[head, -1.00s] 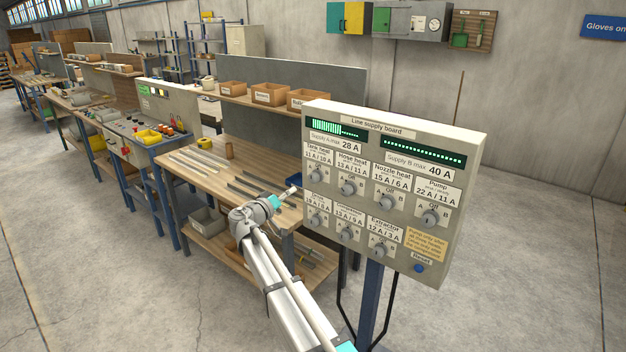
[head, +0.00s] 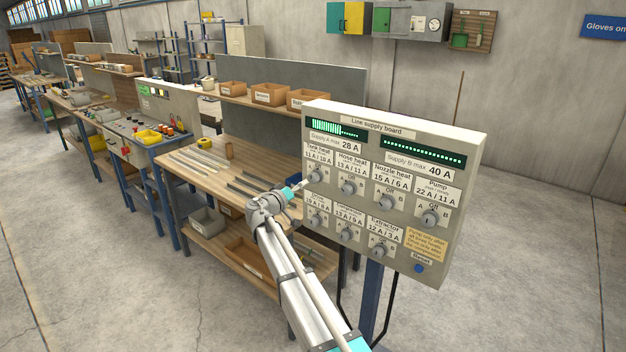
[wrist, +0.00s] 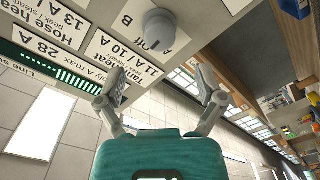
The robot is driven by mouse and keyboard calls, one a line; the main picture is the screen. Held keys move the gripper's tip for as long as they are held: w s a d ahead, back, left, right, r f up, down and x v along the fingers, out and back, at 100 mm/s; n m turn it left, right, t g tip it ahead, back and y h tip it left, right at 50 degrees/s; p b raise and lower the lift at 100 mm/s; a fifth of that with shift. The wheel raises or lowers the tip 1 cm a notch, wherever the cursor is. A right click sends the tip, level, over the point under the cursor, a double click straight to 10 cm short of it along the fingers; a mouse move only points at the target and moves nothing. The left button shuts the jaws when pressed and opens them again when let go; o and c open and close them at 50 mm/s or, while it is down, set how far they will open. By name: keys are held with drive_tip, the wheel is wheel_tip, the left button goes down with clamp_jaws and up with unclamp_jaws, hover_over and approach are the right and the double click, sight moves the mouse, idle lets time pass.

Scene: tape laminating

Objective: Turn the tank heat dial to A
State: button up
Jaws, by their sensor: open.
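The tank heat dial (head: 316,176) is a grey round knob at the upper left of the line supply board (head: 397,127), under its "Tank heat 11 A / 10 A" label. In the wrist view the dial (wrist: 158,29) shows at the top centre, with an "Off" mark beside it. My gripper (head: 298,187) is just left of the dial in the head view. In the wrist view my gripper (wrist: 160,88) is open and empty, its two fingers spread, with the dial beyond the gap and apart from them.
Other dials sit close by: hose heat (head: 348,187), nozzle heat (head: 386,201) and a lower row. A blue reset button (head: 419,268) is at the bottom right. A wooden workbench (head: 225,172) with metal strips stands behind my arm at left.

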sight(311, 179)
drive_tip(key=x, duration=0.8)
